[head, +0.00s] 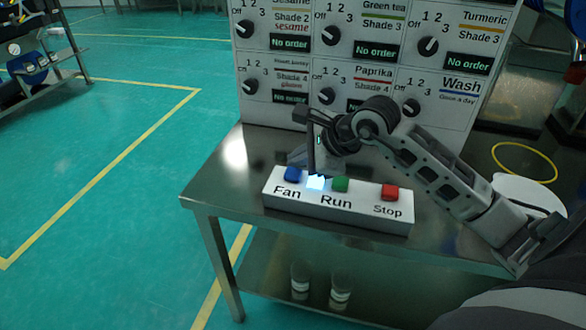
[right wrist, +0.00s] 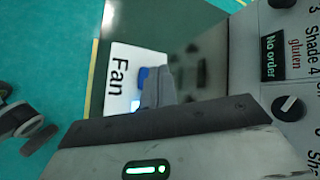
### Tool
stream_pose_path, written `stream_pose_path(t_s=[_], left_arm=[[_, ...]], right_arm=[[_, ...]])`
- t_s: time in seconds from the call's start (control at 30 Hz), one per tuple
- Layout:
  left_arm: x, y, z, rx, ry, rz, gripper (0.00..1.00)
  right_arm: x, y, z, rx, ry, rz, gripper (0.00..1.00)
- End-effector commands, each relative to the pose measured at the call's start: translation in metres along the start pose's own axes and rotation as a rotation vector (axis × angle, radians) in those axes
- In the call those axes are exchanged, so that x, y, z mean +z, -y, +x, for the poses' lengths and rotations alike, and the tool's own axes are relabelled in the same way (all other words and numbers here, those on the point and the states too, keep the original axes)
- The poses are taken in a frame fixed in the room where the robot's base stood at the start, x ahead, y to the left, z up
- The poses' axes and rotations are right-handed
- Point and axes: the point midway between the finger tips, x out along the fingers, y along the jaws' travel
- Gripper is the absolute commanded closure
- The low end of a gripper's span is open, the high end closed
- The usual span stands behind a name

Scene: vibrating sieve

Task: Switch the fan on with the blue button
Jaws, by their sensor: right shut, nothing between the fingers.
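A white button box (head: 330,208) labelled Fan, Run and Stop sits on a steel table. The blue button (head: 295,174) is at its left end above the word Fan. Beside it a small square lamp (head: 315,182) glows bright white-blue. My right gripper (head: 312,170) is shut and empty, pointing down by the blue button and lamp. In the right wrist view the blue button (right wrist: 143,76) is partly hidden behind the fingers. I cannot tell whether the fingers touch it.
A green button (head: 341,184) and a red button (head: 390,191) are on the same box to the right. A panel (head: 300,58) with several dials stands behind. Two jars are on the shelf below. The tabletop left of the box is clear.

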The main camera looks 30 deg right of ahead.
Motion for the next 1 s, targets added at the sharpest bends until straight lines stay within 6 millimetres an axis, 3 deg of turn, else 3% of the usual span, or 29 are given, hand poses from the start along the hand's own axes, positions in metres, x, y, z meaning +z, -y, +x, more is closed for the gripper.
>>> stream_pose_path(t_s=[0.27,0.73,1.0], left_arm=[[-0.001,0.000,-0.001,0.000,0.000,0.000,0.64],[-0.023,-0.004,-0.014,0.000,-0.001,0.000,0.64],[-0.024,-0.004,-0.015,0.000,-0.001,0.001,0.64]], right_arm=[[0.001,0.001,-0.001,-0.001,0.001,0.000,1.00],[0.024,0.023,-0.032,-0.001,0.001,-0.001,1.00],[0.026,0.025,-0.035,0.000,0.001,0.000,1.00]])
